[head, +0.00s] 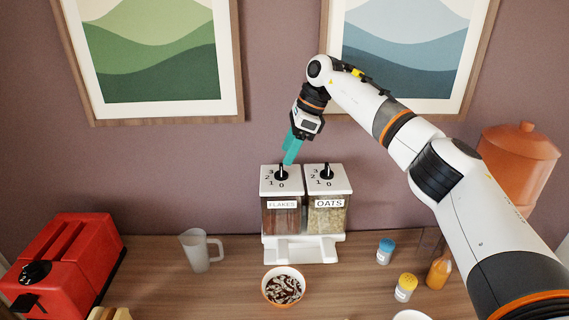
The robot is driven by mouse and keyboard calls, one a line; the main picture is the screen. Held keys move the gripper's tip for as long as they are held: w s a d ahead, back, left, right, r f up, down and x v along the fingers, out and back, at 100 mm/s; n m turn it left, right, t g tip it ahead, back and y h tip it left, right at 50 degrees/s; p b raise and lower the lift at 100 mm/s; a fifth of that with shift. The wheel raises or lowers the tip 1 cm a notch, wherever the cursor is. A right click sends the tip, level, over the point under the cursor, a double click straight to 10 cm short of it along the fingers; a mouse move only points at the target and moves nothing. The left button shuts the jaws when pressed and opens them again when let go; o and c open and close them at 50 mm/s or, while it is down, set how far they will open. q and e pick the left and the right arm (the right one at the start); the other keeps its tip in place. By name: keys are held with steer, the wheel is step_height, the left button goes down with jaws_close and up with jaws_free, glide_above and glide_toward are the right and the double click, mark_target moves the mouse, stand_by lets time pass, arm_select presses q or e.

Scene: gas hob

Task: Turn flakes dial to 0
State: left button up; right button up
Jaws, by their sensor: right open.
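The cereal dispenser stands on the wooden counter against the wall. Its left bin is labelled FLAKES (282,217) and its right bin OATS (328,215). The black flakes dial (281,174) sits on the white left lid, with the marks 3, 2, 1 and 0 around it. The black oats dial (326,173) is on the right lid. My right gripper (290,158), with teal fingers, points down just above the flakes dial. It is open and empty; whether a finger touches the dial I cannot tell. My left gripper is not in view.
A bowl with dark flakes (283,287) stands before the dispenser. A mug (200,251) and red toaster (68,263) are at left. A blue-capped jar (385,251), yellow-capped jar (405,287) and orange bottle (440,270) stand at right. Framed pictures hang behind my arm.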

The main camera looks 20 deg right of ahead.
steer(key=v, duration=0.7)
steer(key=shift+r+b, duration=0.4)
steer(key=shift+s+d+f, duration=0.1)
